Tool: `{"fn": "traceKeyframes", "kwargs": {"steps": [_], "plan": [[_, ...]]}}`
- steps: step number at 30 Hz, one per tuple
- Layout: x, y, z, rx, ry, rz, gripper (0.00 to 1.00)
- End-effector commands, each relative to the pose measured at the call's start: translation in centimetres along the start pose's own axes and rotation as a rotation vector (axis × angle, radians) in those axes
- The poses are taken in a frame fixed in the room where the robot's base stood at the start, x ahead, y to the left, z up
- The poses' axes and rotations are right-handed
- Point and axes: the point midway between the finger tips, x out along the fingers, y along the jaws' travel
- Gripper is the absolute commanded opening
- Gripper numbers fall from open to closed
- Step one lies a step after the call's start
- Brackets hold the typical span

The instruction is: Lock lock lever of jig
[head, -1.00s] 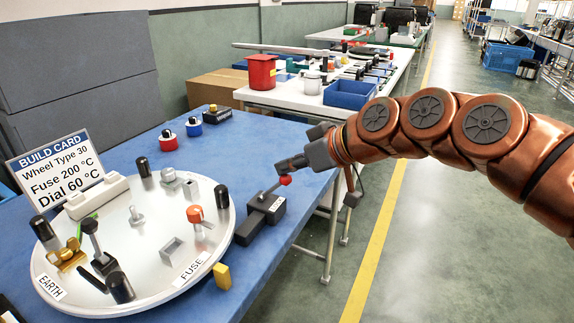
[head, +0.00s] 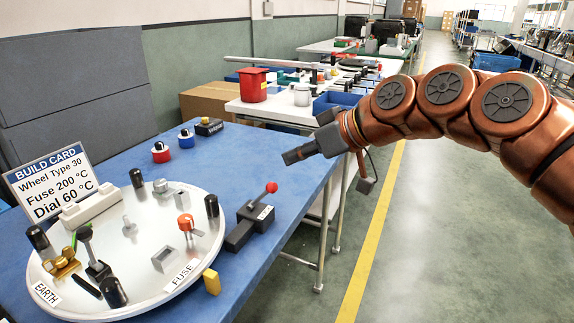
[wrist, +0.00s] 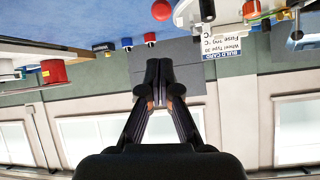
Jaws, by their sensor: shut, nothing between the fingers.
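The jig's lock lever (head: 266,196) is a short rod with a red ball knob (head: 271,187) at its top. It rises at a tilt from a dark labelled block (head: 240,236) on the blue table, just right of the round plate. The red knob also shows at the top of the wrist view (wrist: 162,10). My gripper (head: 287,158) is shut and empty, above and a little right of the knob, apart from it. Its closed fingers also show in the wrist view (wrist: 159,68).
The round white plate (head: 135,255) carries several posts and fittings. A yellow block (head: 211,281) lies by its right rim. A build card (head: 48,182) stands behind left. Red (head: 160,152) and blue (head: 186,141) knobbed pieces sit farther back. Blue tabletop is clear between them and the lever.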

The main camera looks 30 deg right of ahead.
Motion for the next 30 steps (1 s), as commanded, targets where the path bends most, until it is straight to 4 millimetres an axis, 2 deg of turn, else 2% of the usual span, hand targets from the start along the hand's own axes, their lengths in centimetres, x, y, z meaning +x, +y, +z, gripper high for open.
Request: {"fn": "traceKeyframes", "kwargs": {"steps": [9,24,27,30], "plan": [[-1.8,1.0,0.0,0.007,0.004,0.010,0.00],[-1.9,1.2,0.1,0.010,0.004,0.014,0.00],[-1.5,0.6,0.3,0.009,-0.013,0.007,0.00],[-0.1,-1.4,1.3,0.010,-0.078,-0.011,0.00]]}}
